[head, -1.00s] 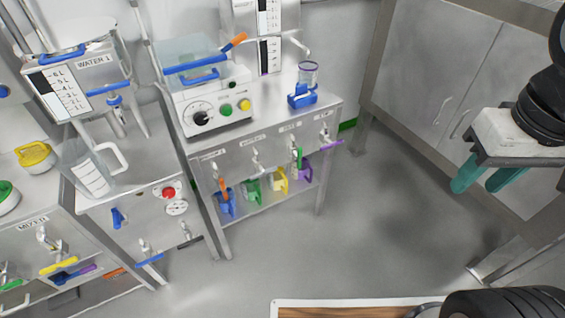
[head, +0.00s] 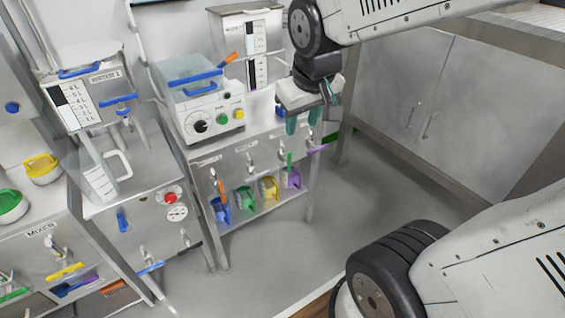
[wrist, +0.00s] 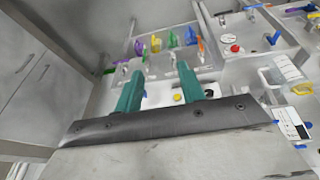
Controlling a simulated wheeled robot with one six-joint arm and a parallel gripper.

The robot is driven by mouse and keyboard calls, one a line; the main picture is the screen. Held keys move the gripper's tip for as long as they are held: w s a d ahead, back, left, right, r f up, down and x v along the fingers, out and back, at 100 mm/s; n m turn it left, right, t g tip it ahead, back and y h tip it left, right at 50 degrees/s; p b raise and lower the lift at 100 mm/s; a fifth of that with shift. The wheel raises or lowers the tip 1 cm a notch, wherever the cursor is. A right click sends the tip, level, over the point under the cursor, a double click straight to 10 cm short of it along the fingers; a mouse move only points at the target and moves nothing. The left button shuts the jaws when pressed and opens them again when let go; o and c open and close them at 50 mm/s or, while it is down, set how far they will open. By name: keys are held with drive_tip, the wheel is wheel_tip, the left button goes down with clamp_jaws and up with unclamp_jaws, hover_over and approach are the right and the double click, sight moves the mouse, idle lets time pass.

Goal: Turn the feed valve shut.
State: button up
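No label that I can read says feed, so I cannot tell which valve is the feed valve. A row of small taps is on the front of the steel bench (head: 235,158), with an orange handle (head: 221,187), a green handle (head: 290,159) and a purple handle (head: 318,149). The cabinet to its left has a blue lever (head: 121,221), a blue-handled tap (head: 150,267) and a black-handled tap (head: 191,247). My gripper (head: 303,122) is open and empty, in front of the bench's right end. Its two green fingers stand apart in the wrist view (wrist: 162,75), pointing towards the bench.
A control box (head: 212,117) with a dial and coloured buttons stands on the bench. Coloured scoops, one of them yellow (head: 269,188), are on the shelf below. A clear jug (head: 100,180) stands on the left cabinet. The grey floor (head: 270,245) before the bench is clear.

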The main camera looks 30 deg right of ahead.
drive_tip(key=w+d+f+t, duration=0.2)
drive_tip(key=w+d+f, duration=0.2)
drive_tip(key=w, duration=0.5)
drive_tip(key=w+d+f+t, duration=0.1)
drive_tip(key=w+d+f, duration=0.25)
drive_tip(key=w, duration=0.45)
drive_tip(key=n+t+y, duration=0.1)
drive_tip(key=n+t, duration=0.1)
drive_tip(key=t, duration=0.5)
hover_over(290, 161)
wheel_tip(290, 161, down, 24)
drive_tip(key=s+f+m+t, duration=0.1)
drive_tip(key=s+f+t, duration=0.3)
drive_tip(key=s+f, duration=0.5)
drive_tip(key=shift+y, duration=0.4)
drive_tip(key=w, duration=0.3)
drive_tip(key=w+f, duration=0.1)
drive_tip(key=w, duration=0.5)
drive_tip(key=shift+w+f, duration=0.35)
drive_tip(key=shift+f, duration=0.05)
clamp_jaws()
